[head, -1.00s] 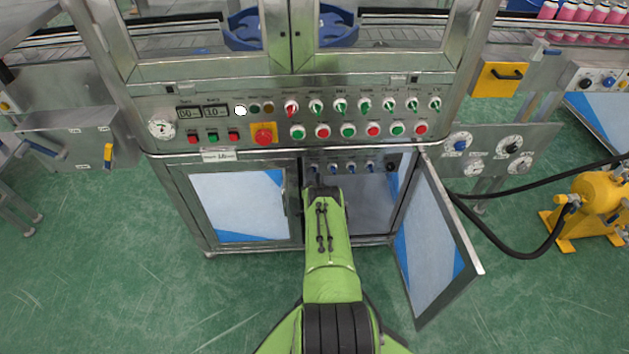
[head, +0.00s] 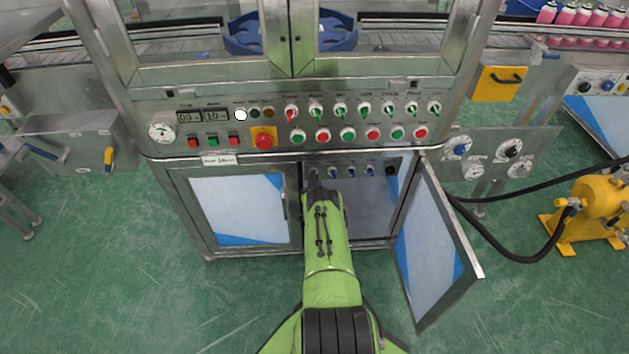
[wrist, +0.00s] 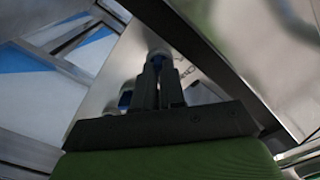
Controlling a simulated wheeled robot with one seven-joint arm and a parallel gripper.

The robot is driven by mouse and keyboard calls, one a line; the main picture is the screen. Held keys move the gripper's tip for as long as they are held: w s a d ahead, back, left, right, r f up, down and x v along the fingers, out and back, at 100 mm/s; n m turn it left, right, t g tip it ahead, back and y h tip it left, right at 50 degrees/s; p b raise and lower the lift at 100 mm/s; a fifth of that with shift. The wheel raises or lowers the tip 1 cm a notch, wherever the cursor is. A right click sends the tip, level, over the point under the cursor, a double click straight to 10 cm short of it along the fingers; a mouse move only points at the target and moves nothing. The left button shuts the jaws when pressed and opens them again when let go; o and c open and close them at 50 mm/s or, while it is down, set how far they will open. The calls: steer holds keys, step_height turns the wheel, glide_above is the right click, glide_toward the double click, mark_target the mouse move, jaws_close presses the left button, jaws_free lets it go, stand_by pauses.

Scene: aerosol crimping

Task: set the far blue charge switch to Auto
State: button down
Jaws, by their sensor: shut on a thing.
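A row of blue switches (head: 352,171) sits inside the open lower cabinet, on a panel under the main control panel. My gripper (head: 314,176) reaches into the cabinet at the left end of this row. In the wrist view my gripper (wrist: 158,66) has its two dark fingers close together on a blue switch (wrist: 157,55) with a pale collar, mostly hidden between the fingertips. Another blue switch (wrist: 125,99) shows to the left of the fingers. The labels and the pointing direction of the held switch cannot be read.
The right cabinet door (head: 438,245) stands open to the right of my arm. The left door (head: 240,208) is shut. A black knob (head: 391,170) sits at the right end of the row. The main panel (head: 352,149) with buttons and selectors lies above.

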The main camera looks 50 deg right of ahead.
steer(key=shift+f+n, duration=0.15)
steer(key=shift+n, duration=8.35)
steer(key=c, duration=1.2)
jaws_free()
steer(key=p+v, duration=0.8)
steer(key=v, duration=0.7)
steer(key=shift+s+a, duration=0.3)
